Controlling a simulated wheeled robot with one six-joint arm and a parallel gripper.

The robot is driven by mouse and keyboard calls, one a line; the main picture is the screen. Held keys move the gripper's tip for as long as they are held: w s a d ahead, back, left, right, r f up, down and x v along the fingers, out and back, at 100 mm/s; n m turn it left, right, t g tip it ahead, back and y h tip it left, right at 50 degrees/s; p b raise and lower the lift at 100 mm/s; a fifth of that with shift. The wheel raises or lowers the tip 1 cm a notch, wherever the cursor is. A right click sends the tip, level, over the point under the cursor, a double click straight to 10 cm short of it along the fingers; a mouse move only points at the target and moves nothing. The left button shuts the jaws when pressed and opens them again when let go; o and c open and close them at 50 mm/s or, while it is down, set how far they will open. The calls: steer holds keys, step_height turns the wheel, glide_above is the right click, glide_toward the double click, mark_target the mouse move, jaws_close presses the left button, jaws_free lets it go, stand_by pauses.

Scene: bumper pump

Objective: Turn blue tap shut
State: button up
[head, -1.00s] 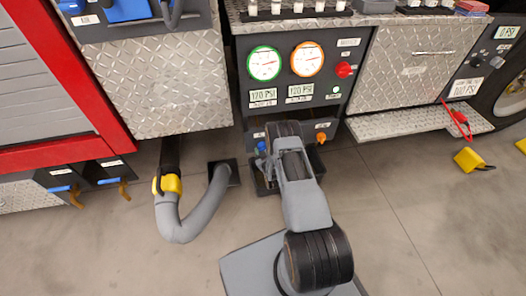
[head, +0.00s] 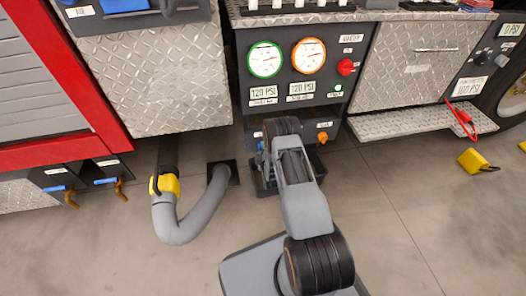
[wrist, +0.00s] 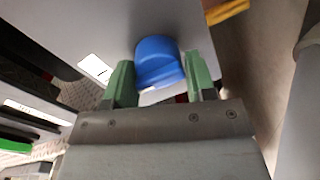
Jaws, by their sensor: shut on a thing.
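The blue tap (wrist: 157,62) shows in the wrist view as a rounded blue knob on a pale panel. My gripper (wrist: 160,76) has its two green fingers on either side of the knob and is shut on it. In the head view my arm reaches down to the lower part of the pump panel (head: 290,107), below the two gauges. There my wrist hides most or all of the blue tap and the fingertips. How far the tap is turned cannot be told.
An orange tap (head: 322,137) sits just right of my wrist, and a red knob (head: 346,67) higher up. A grey hose (head: 190,222) with a yellow collar curves over the floor to the left. Blue-handled valves (head: 58,188) are at far left.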

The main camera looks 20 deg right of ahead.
steer(key=shift+d+r+n, duration=0.1)
steer(key=shift+r+n, duration=0.05)
steer(key=shift+n, duration=0.35)
steer(key=o, duration=0.7)
steer(key=shift+c, duration=0.2)
steer(key=shift+o, duration=0.9)
steer(key=f+p+v, duration=0.1)
steer(key=p+v, duration=0.3)
steer(key=v, duration=0.9)
steer(key=shift+s+a+r, duration=0.3)
steer(key=shift+s+r, duration=0.1)
